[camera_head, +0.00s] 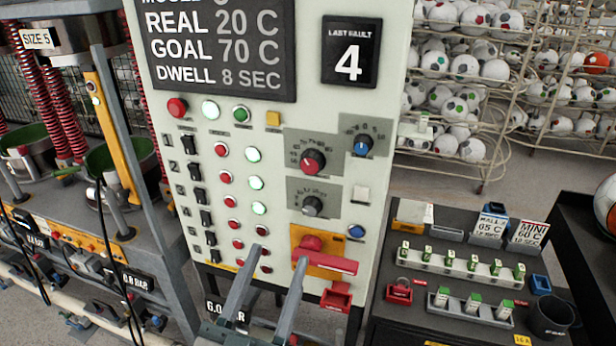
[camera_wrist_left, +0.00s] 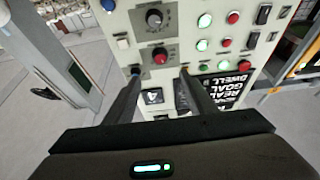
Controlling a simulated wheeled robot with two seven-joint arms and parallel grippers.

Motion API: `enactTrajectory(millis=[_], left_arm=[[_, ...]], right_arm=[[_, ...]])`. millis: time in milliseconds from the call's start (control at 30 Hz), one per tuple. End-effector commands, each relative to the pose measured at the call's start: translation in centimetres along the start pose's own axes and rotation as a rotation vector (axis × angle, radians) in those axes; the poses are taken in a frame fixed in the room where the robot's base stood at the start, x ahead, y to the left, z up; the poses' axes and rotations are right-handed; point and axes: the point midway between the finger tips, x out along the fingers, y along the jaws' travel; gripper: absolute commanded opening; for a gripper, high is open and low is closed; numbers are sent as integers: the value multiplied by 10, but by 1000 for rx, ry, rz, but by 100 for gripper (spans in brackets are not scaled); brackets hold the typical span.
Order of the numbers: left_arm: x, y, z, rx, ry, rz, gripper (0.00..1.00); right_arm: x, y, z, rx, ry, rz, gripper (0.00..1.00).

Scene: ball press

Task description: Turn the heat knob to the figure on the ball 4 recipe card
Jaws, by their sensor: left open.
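The control panel (camera_head: 270,120) stands ahead. Its screen (camera_head: 222,45) reads REAL 20 C, GOAL 70 C, DWELL 8 SEC. A red knob (camera_head: 313,161) sits on a grey dial plate, with a blue knob (camera_head: 362,147) to its upper right and a grey knob (camera_head: 312,206) below. A recipe card (camera_head: 490,227) at the right reads 65 C; its top line is too small to be sure of. My left gripper (camera_head: 281,255) is open and empty, below the knobs. In the left wrist view the red knob (camera_wrist_left: 160,57) shows between its fingertips (camera_wrist_left: 160,76). My right gripper is out of view.
A red lever (camera_head: 325,262) on a yellow plate is close beside the left fingers. Rows of switches and lit buttons (camera_head: 254,154) fill the panel's left. A dark side table (camera_head: 410,325) holds trays, another card (camera_head: 528,233) reading MINI 60 C, and a cup (camera_head: 552,318).

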Motion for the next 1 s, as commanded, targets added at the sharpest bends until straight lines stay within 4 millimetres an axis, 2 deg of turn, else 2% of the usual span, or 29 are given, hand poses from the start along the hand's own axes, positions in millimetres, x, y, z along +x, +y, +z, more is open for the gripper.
enactTrajectory(millis=[267, 633, 700, 1000], left_arm=[[16, 0, 2, 1, 4, 0, 50], [56, 0, 0, 1, 4, 1, 50], [71, 0, -5, 1, 2, 1, 50], [125, 0, -4, 1, 1, 0, 50]], right_arm=[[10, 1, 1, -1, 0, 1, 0], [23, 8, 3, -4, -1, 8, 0], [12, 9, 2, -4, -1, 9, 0], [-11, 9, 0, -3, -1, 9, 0]])
